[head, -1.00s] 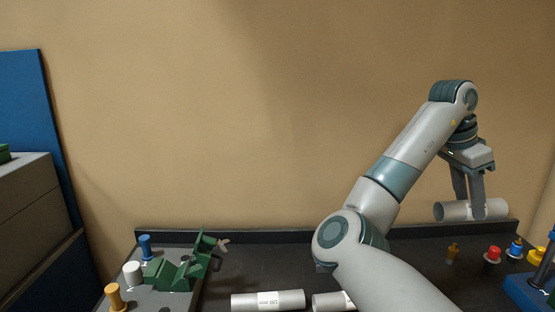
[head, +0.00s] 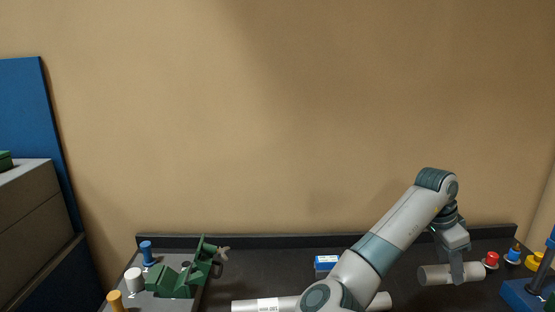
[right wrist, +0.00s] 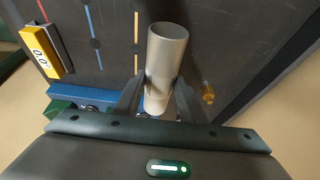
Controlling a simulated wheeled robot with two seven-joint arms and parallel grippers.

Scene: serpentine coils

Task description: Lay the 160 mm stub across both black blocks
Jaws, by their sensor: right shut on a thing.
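A plain grey tube, which looks like the stub (head: 433,275), is held by my right gripper (head: 456,278) near the right end of the dark table. The tube lies about level and sideways in the head view. In the right wrist view the stub (right wrist: 166,48) is between the two fingers (right wrist: 161,88), with its open end showing. No length marking is readable on it. I cannot make out the black blocks in either view; my right arm covers part of the table. My left gripper is not in view.
A labelled pale tube (head: 250,306) lies at the front, partly behind my arm. A green fixture (head: 178,280) stands left. A blue-and-white box (head: 326,262) is at the back. Red (head: 491,259) and yellow (head: 534,260) pieces stand right. A yellow display unit (right wrist: 40,50) shows in the wrist view.

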